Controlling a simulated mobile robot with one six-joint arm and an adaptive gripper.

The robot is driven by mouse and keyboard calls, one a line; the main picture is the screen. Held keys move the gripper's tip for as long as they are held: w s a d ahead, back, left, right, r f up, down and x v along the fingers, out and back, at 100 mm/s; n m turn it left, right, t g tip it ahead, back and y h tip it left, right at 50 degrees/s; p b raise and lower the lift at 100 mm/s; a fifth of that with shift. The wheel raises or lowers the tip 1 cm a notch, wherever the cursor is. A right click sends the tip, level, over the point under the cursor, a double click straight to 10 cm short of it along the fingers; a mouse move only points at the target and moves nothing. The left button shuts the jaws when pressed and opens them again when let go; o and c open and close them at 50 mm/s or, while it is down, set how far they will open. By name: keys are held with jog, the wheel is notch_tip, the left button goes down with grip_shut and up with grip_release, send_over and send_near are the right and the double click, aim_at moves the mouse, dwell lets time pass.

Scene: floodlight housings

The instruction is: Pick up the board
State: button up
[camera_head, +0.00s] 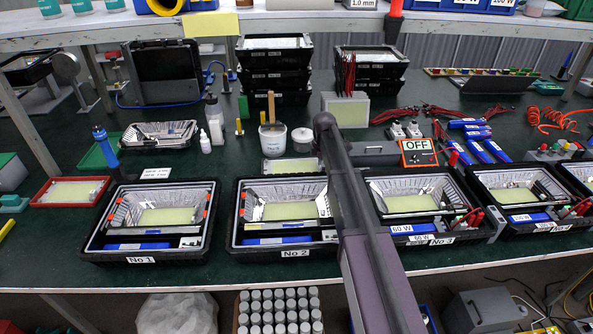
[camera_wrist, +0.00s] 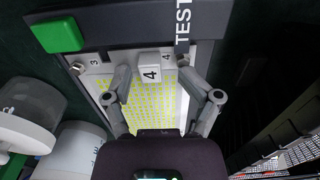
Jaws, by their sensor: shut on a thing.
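In the wrist view the board (camera_wrist: 155,98) is a pale panel with a grid of yellow marks. The board's lower part is hidden behind my gripper. The board lies against a dark bar (camera_wrist: 125,31) lettered TEST with a green block (camera_wrist: 57,36). In the head view my arm hides the gripper.
Housings No 1 (camera_head: 97,245) and No 2 (camera_head: 240,243) stand at the bench front, with more to the right. A shelf (camera_head: 300,22) runs above.

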grip_shut()
dwell(0.4)
jog(key=shift+r, duration=0.1)
notch_tip(320, 180, up, 10)
jog(key=p, duration=1)
dwell(0.9)
notch_tip(320, 180, up, 7)
jog(key=p, duration=0.7)
jog(key=shift+r+p, duration=0.15)
jog(key=shift+p, duration=0.15)
dwell(0.5)
dwell(0.3)
